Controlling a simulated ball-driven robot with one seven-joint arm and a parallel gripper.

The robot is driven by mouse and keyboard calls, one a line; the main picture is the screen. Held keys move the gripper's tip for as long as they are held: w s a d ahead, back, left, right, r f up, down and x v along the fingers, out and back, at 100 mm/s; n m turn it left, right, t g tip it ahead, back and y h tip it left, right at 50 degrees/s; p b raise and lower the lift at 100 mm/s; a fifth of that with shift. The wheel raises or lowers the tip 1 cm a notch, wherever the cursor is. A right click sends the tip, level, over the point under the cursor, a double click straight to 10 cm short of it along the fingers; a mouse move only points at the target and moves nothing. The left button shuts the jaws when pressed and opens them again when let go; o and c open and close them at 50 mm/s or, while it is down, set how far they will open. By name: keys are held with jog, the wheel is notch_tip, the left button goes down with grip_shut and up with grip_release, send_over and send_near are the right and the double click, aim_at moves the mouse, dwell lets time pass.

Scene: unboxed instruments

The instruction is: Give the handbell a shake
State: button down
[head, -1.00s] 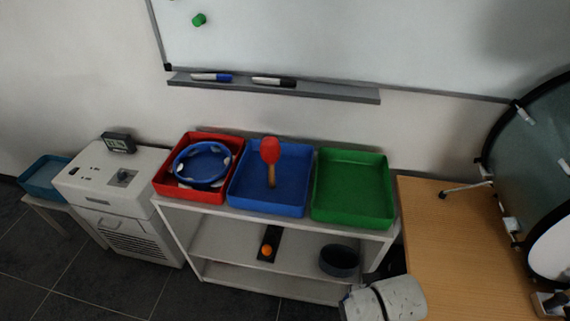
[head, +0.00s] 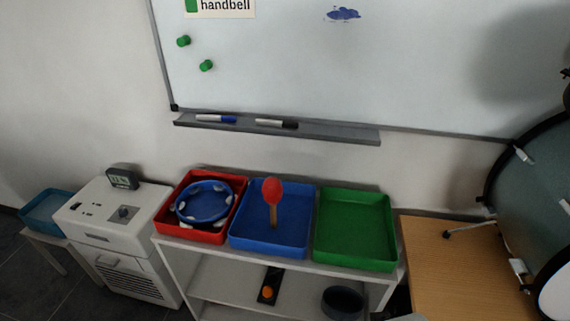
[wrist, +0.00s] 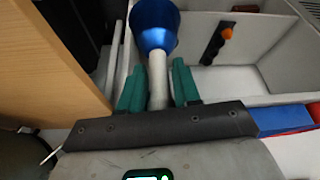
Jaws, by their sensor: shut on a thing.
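The handbell (wrist: 155,25) shows in the wrist view, with a shiny blue bell and a pale handle. My gripper (wrist: 158,80) has its teal fingers on both sides of the handle and is shut on it. The bell end points away from the gripper, toward the top of the picture. The lower handle is hidden behind the gripper's dark body. In the head view neither the handbell nor the gripper shows.
On the shelf stand a red tray (head: 218,237) with a tambourine (head: 203,203), a blue tray (head: 265,240) with a red maraca (head: 272,190), and an empty green tray (head: 355,225). A wooden desk (head: 450,270) and drum (head: 545,190) are right. A whiteboard card (head: 228,6) reads "handbell".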

jog(key=r, duration=0.5)
jog(key=shift+w+r, duration=0.1)
jog(key=shift+w, duration=0.15)
notch_tip(320, 180, down, 6)
jog(key=shift+s+r, duration=0.15)
jog(key=r, duration=0.4)
jog(key=shift+w+r, duration=0.1)
jog(key=shift+w, duration=0.15)
jog(key=shift+s+r, duration=0.25)
jog(key=shift+r, duration=0.1)
notch_tip(320, 180, down, 4)
jog(key=shift+s+f, duration=0.15)
jog(key=shift+f, duration=0.1)
jog(key=shift+w+f, duration=0.15)
jog(key=shift+w, duration=0.05)
